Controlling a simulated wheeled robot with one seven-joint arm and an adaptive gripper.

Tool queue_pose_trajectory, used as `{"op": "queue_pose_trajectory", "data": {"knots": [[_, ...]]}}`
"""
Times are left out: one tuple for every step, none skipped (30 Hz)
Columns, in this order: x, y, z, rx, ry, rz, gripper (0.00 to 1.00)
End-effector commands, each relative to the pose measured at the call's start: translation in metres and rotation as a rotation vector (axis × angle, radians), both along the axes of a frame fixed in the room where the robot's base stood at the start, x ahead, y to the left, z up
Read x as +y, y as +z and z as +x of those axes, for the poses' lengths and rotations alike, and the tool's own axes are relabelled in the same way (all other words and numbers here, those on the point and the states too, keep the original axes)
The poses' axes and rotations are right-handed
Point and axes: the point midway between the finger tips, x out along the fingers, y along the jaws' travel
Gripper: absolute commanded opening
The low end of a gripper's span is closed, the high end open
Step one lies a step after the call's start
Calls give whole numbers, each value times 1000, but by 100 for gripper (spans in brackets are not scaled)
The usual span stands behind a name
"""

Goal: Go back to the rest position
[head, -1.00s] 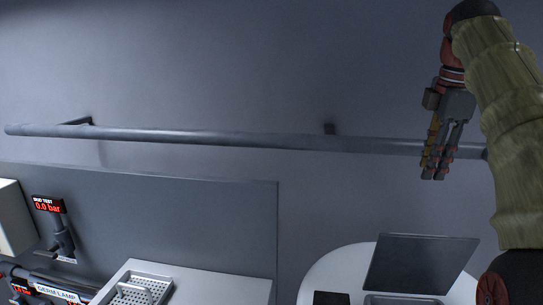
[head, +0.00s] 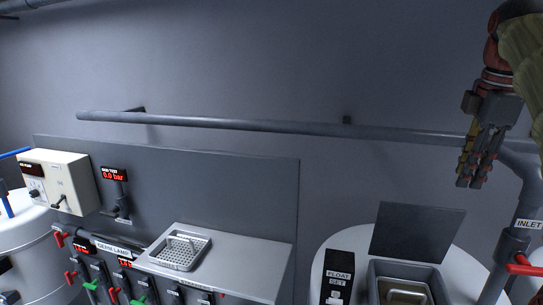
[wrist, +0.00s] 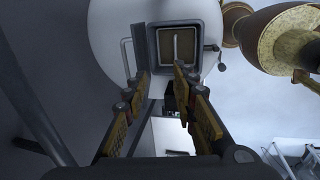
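My gripper (head: 476,160) hangs at the upper right of the head view, fingers pointing down, in front of the wall and pipe. In the wrist view my gripper (wrist: 160,85) shows its two fingers spread apart with nothing between them. Beyond the fingertips lies the open square hopper (wrist: 176,47) with a handle inside. In the head view the same hopper (head: 375,292) stands below my gripper, its dark lid (head: 416,232) raised, on a round white tank top (head: 330,245).
A grey horizontal pipe (head: 250,124) runs along the wall. An INLET pipe with a red handle (head: 524,267) stands at the right. A FLOAT SET box (head: 339,276) sits beside the hopper. A bench with a perforated tray (head: 180,252) and valves is at left centre.

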Motion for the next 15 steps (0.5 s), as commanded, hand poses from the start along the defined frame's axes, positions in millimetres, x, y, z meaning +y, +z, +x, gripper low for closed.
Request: {"op": "queue_pose_trajectory", "data": {"knots": [[4, -2, -1, -2, -11, 3, 27], [6, -3, -1, -4, -20, 5, 27], [9, -4, -2, -8, -32, 7, 27], [11, -5, -3, -11, -43, 9, 27], [14, -6, -4, -13, -53, 11, 27], [17, -8, -4, -18, -70, 14, 27], [20, -9, -5, -22, -81, 15, 27], [23, -10, -7, -25, -95, 18, 27], [27, -13, -8, -31, -114, 22, 27], [31, -14, -10, -37, -129, 25, 27], [34, -17, -11, -41, -145, 29, 27], [39, -20, -14, -48, -168, 34, 27], [44, -22, -15, -52, -187, 37, 27], [48, -25, -17, -59, -206, 43, 27], [54, -30, -20, -67, -233, 50, 27]]}}
